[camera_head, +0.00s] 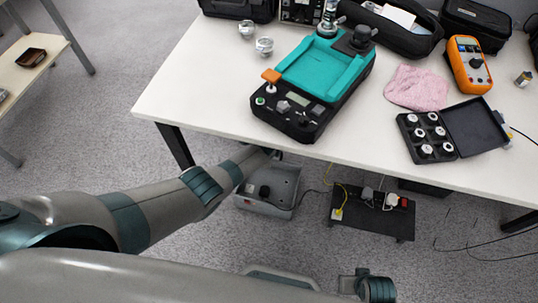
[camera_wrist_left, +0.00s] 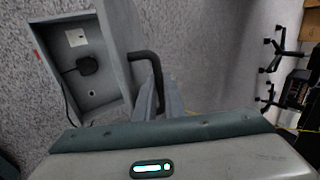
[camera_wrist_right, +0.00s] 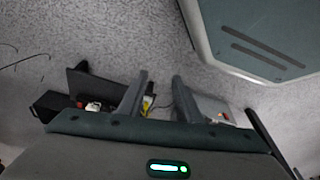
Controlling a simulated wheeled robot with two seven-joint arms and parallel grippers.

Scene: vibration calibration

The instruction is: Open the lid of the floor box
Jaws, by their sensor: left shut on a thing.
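The grey floor box (camera_head: 268,190) stands on the carpet below the table's front edge. Its inside shows, with a black plug in it; the left wrist view shows the open box (camera_wrist_left: 75,62) too. The lid (camera_wrist_left: 122,35) stands raised at the box's right side in that view, with a black handle (camera_wrist_left: 148,62) on its outer side. My left gripper (camera_wrist_left: 160,92) is shut at the handle; the fingers partly hide the contact. In the head view that gripper is largely hidden by my arm. My right gripper (camera_wrist_right: 158,85) is open and empty, above the floor.
The white table (camera_head: 230,125) overhangs the box; its leg (camera_head: 176,146) stands to the left. A black tray (camera_head: 371,213) with plugs and a yellow cable lies on the floor to the right. A teal-and-black device (camera_head: 318,85) stands on the table.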

